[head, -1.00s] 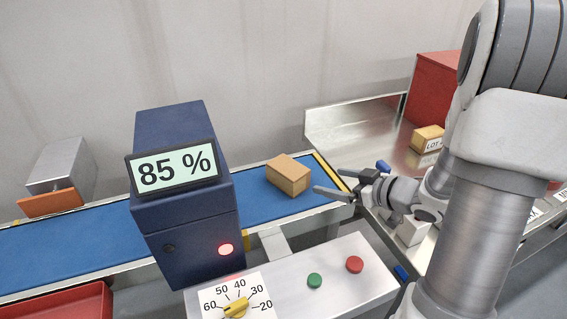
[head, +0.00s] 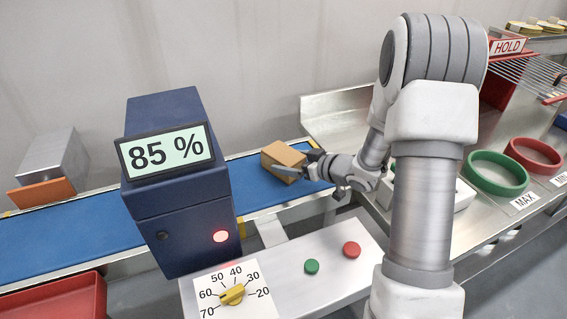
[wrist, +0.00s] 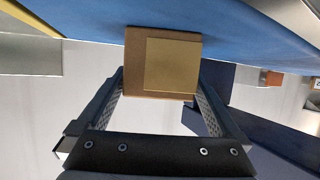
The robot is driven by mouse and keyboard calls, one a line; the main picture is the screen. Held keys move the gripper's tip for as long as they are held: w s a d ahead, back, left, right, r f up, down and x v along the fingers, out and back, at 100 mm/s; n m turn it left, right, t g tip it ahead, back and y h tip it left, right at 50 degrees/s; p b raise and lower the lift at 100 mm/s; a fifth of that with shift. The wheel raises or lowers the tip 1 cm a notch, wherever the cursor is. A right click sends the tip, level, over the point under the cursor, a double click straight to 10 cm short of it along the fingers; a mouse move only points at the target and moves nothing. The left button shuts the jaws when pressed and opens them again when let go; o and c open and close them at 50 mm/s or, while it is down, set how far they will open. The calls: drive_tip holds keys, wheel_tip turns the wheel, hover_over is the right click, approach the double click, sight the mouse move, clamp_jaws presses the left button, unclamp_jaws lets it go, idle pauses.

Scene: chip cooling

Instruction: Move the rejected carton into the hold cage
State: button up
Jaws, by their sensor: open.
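The brown carton (head: 284,155) sits on the blue conveyor belt (head: 80,232), near its right end. My gripper (head: 298,160) is open, with its fingers at the carton's right and near sides. In the wrist view the carton (wrist: 172,68) lies between and just beyond the open fingertips (wrist: 160,90); I cannot tell whether either finger touches it. The hold cage, with a red frame, wire bars and a HOLD sign (head: 507,46), stands at the upper right, partly hidden by my arm.
A blue machine (head: 180,190) reading 85 % with a lit red lamp stands left of the carton. In front is a panel with a dial (head: 232,294) and green and red buttons. Green (head: 495,172) and red (head: 534,155) rings lie on the steel bench at right.

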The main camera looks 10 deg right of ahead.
drive_tip(key=x, duration=0.3)
drive_tip(key=shift+w+f, duration=0.2)
drive_tip(key=shift+c, duration=0.2)
drive_tip(key=c, duration=1.4)
